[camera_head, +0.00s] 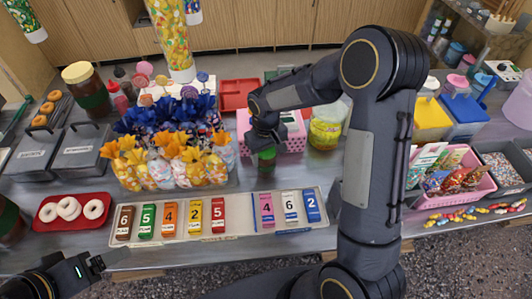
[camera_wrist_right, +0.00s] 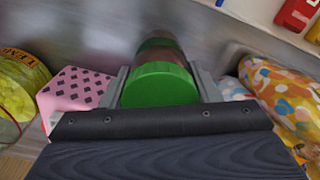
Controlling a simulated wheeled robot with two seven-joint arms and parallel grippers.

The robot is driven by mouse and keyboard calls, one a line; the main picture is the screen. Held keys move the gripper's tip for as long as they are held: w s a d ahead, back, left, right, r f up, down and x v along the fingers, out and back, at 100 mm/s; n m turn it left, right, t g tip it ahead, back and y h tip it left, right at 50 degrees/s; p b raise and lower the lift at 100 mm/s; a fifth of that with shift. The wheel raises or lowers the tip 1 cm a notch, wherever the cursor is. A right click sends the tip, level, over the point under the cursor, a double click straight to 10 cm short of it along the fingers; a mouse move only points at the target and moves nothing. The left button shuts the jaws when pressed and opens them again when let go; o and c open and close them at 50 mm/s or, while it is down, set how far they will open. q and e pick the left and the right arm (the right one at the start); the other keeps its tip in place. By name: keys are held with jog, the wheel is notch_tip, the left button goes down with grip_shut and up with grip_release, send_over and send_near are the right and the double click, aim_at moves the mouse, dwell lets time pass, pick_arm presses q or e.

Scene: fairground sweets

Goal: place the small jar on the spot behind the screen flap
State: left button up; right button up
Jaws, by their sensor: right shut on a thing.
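The small jar (camera_wrist_right: 160,85) has a green lid and a brownish body with a green band. In the right wrist view it sits between the fingers of my right gripper (camera_wrist_right: 160,92), which is shut on it. In the head view the jar (camera_head: 266,156) shows as a small green part below my right gripper (camera_head: 265,145), in front of the pink crate. I cannot make out a screen flap or a spot behind it. My left gripper (camera_head: 88,266) is at the lower left, with nothing seen in it; how far its fingers are apart is unclear.
The pink crate (camera_head: 294,136) and a yellow-green tub (camera_head: 325,126) stand behind the jar. Wrapped sweet bags (camera_head: 170,170) are left of it. A tray with number tags (camera_head: 230,218) lies in front. A red plate (camera_head: 75,209) holds white rings. My right arm hides the counter's middle right.

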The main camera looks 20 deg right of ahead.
jog(key=shift+f, duration=0.1)
jog(key=o, duration=1.3)
jog(key=shift+c, duration=0.2)
